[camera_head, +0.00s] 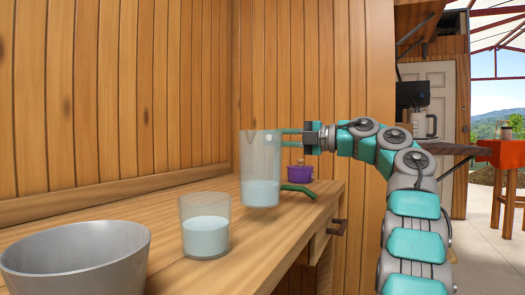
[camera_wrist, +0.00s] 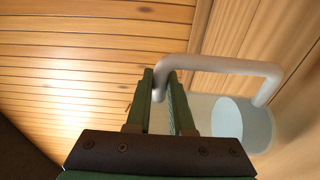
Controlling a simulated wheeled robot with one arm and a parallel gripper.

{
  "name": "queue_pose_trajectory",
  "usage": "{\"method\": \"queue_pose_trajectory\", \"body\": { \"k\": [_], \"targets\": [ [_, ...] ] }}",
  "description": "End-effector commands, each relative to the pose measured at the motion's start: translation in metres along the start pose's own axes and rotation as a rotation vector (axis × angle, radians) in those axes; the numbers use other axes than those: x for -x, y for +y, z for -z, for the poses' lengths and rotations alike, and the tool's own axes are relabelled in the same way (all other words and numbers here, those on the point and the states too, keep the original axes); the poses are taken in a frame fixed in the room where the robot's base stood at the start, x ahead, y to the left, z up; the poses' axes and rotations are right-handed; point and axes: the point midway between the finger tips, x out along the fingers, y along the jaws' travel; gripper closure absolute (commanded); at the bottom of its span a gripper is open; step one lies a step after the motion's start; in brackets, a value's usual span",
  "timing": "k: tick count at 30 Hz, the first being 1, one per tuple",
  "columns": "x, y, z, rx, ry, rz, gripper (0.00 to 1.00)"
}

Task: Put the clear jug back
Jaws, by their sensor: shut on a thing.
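The clear jug (camera_head: 260,155) is upright at the middle of the head view, with pale liquid in its lower part. My gripper (camera_head: 292,137) is at its right side, near the rim. In the wrist view, my gripper's fingers (camera_wrist: 162,82) are shut on the jug's pale handle (camera_wrist: 228,65), and the jug's body (camera_wrist: 257,125) shows at the right. The jug is over the wooden counter (camera_head: 165,277); I cannot tell whether its base touches it.
A clear glass (camera_head: 205,228) with pale liquid stands in front of the jug, to its left. A grey bowl (camera_head: 75,262) is at the near left. A purple pot (camera_head: 300,172) and a green curved thing (camera_head: 298,190) lie behind the jug. A plank wall (camera_head: 110,95) borders the counter.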

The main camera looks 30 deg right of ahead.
Motion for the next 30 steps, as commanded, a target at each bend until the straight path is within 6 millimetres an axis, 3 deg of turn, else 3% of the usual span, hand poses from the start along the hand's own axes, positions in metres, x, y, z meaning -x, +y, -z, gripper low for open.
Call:
{"method": "queue_pose_trajectory", "body": {
  "k": [3,9,17,30],
  "targets": [
    [-0.019,0.001,-0.01,-0.001,0.003,0.0,1.0],
    [-0.034,-0.002,-0.017,0.002,0.002,0.001,1.0],
    [-0.033,-0.028,-0.02,0.0,0.0,-0.001,1.0],
    [-0.033,-0.038,-0.018,0.001,0.0,-0.001,1.0]
  ]
}}
